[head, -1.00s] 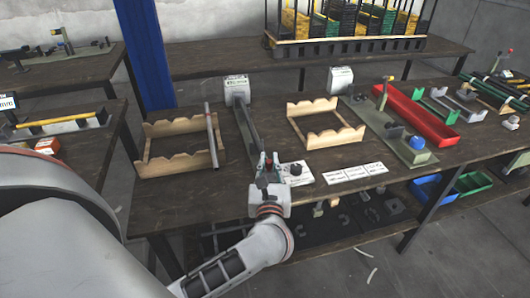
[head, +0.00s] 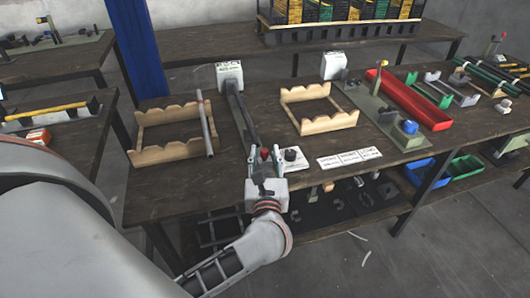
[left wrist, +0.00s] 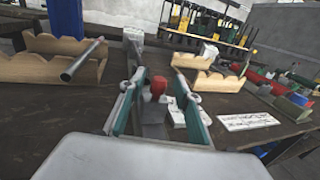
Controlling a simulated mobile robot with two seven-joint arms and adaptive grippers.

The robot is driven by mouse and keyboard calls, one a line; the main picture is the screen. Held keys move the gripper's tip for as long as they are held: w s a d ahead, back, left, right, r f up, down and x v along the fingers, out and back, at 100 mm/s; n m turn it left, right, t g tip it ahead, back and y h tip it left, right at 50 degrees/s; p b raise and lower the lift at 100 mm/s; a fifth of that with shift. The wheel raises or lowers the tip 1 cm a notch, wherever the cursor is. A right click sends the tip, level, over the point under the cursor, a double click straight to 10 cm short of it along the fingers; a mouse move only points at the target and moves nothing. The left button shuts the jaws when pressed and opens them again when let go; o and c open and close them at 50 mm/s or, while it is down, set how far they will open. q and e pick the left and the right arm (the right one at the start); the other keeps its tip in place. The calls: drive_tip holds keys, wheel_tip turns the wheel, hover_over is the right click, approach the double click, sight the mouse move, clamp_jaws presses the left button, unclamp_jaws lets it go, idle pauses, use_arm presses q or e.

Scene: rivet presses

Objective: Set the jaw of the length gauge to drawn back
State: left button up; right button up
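The length gauge is a dark rail (head: 240,105) with a white box (head: 229,73) at its far end, running toward me on the table. A red knob (head: 264,153) is near the rail's close end; it also shows in the left wrist view (left wrist: 158,86). My left gripper (head: 265,164) is at this close end. In the left wrist view its two teal fingers (left wrist: 158,106) are apart, with the red knob seen between them; contact is not visible. The jaw itself is largely hidden by the gripper. My right gripper is not in view.
A wooden cradle (head: 170,151) with a grey rod (head: 205,125) stands left of the rail; another cradle (head: 331,124) stands right. A white block with a dark knob (head: 291,158) sits close right of the gripper. White labels (head: 348,159), a green fixture (head: 385,115) and a red tray (head: 410,101) lie farther right.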

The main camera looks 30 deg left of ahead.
use_arm(q)
drive_tip(key=v, duration=1.1)
drive_tip(key=shift+d, duration=0.1)
